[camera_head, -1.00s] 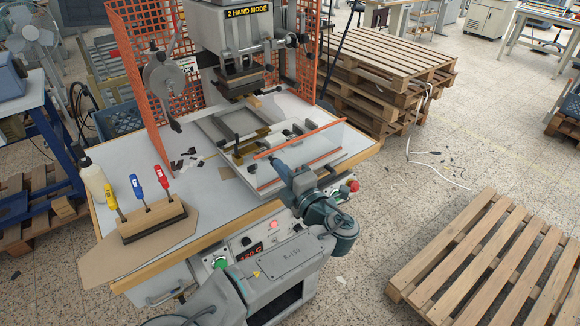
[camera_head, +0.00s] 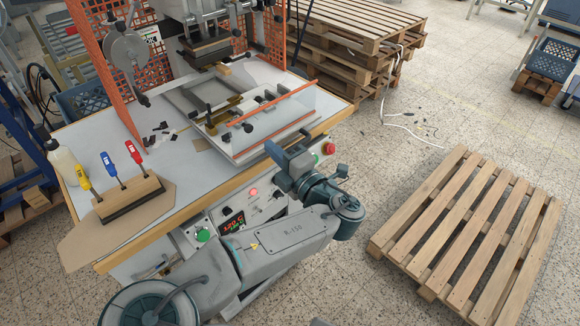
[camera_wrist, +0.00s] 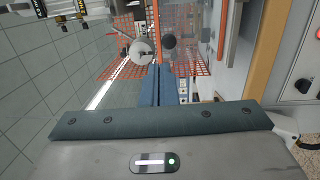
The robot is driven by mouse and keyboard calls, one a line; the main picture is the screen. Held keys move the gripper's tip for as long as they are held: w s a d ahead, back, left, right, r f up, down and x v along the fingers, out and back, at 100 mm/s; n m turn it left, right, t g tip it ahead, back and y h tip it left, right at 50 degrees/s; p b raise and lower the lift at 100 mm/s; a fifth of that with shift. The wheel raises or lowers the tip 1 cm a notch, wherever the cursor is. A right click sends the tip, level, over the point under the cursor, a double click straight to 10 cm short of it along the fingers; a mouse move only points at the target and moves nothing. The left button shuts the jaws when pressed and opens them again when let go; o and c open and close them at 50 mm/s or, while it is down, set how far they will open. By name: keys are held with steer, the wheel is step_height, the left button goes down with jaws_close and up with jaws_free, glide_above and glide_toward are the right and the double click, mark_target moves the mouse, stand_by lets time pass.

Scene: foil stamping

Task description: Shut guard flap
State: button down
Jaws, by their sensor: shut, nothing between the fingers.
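The guard flap (camera_head: 290,112) is a clear panel with an orange bar along its upper edge, at the front of the press bed in the head view. A second orange strip runs along its lower side. Its exact tilt is hard to tell. My gripper (camera_head: 271,149) is in front of the flap, near the table's front edge, and appears apart from it. In the wrist view my gripper (camera_wrist: 157,68) has its two blue fingers shut together with nothing between them.
The press head (camera_head: 205,45) hangs over the bed, with orange mesh guards (camera_head: 120,60) beside it. Screwdrivers stand in a wooden block (camera_head: 128,200) at the left. Red (camera_head: 329,148) and green (camera_head: 203,235) buttons sit on the front panel. A pallet (camera_head: 470,230) lies right.

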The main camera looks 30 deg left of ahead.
steer(key=b+v, duration=0.6)
steer(key=shift+d+r, duration=0.3)
steer(key=shift+d, duration=0.05)
steer(key=shift+s, duration=0.1)
